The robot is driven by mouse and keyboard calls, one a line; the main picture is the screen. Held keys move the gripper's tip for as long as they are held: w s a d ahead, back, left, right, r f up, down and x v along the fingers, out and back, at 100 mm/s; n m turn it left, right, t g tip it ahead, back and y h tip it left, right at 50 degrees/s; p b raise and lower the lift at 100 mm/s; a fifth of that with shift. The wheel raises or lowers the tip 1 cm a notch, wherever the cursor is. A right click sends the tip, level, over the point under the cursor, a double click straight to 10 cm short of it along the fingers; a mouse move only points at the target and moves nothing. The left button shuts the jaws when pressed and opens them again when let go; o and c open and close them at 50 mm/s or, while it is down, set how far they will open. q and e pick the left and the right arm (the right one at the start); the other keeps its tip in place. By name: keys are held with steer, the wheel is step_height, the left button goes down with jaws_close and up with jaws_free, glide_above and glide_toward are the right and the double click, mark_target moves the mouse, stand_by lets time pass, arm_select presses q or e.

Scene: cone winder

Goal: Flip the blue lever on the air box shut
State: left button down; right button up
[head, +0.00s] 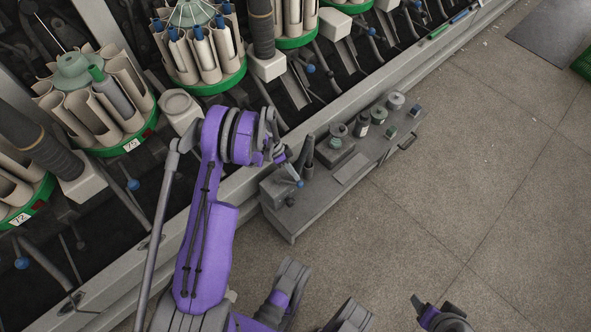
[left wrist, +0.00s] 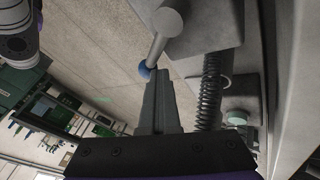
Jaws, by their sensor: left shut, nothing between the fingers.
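The air box (head: 292,222) is a long grey unit with several fittings on top, beside the machine's rail. In the left wrist view, a grey lever arm (left wrist: 158,45) ends in a blue knob (left wrist: 146,71), partly hidden. The blue knob also shows in the head view (head: 299,183), close by my left gripper (head: 286,163). My left gripper is shut and empty. Its fingertips (left wrist: 156,76) are right at the knob in the left wrist view; I cannot tell if they touch. My right gripper (head: 420,306) is low in the head view, away from the box; its opening is unclear.
The winding machine with green-rimmed cone carousels (head: 205,80) fills the upper left. A long grey rail (head: 400,75) runs along its front. A coiled spring (left wrist: 209,92) stands near the left fingers. The tiled floor (head: 480,170) on the right is mostly clear.

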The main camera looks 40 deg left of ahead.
arm_select(q)
steer(key=shift+s+d+m+g, duration=0.5)
steer(key=shift+s+d+m, duration=0.25)
steer(key=shift+m, duration=0.05)
steer(key=shift+s+d, duration=0.3)
steer(key=shift+s, duration=0.5)
steer(key=p, duration=0.2)
glide_toward(294, 183)
steer(key=shift+s+a+r, duration=0.15)
steer(key=shift+s+r, duration=0.15)
steer(key=shift+r, duration=0.5)
steer(key=shift+s+a+r, duration=0.15)
steer(key=shift+s+r, duration=0.15)
steer(key=shift+r, duration=0.45)
steer(key=shift+d, duration=0.1)
